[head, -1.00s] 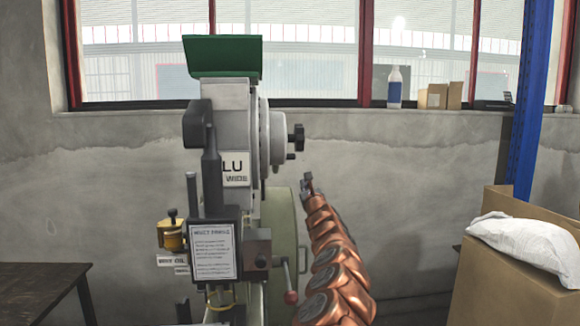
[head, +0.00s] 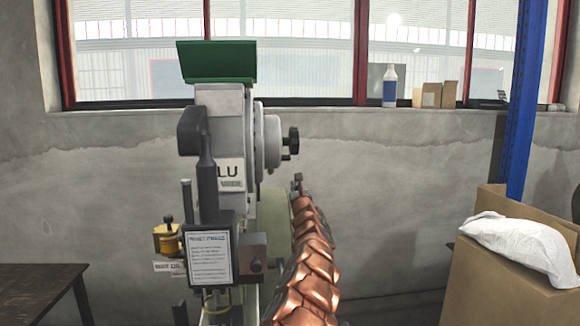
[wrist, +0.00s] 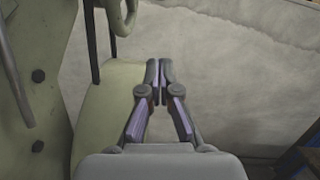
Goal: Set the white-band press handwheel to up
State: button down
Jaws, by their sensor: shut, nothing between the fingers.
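A grey press (head: 228,135) with a green top plate (head: 217,62) stands left of centre in the head view. A black star-shaped knob (head: 291,141) sticks out from the round hub on its right side. I cannot make out a white band or tell which part is the task's handwheel. My gripper (head: 298,180) is below and near the knob in the picture, partly hidden by my copper arm. In the wrist view my gripper (wrist: 158,65) is shut and empty, its tips together. Part of a pale ring (wrist: 131,22) shows left of and above the tips, apart from them.
A pale curved body (wrist: 105,115) lies left of my fingers in the wrist view. A cardboard box (head: 505,275) with a white sack (head: 520,245) stands at right, near a blue post (head: 525,110). A dark table (head: 40,290) is at left.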

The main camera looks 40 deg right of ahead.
jog(key=w+d+r+p, duration=0.3)
jog(key=w+r+p, duration=0.2)
jog(key=w+p, duration=0.1)
jog(key=shift+w+d+r+p, duration=0.2)
jog(key=shift+w+d+p, duration=0.05)
jog(key=shift+d+p, duration=0.05)
dwell(0.8)
jog(key=shift+w+a, duration=0.1)
dwell(0.4)
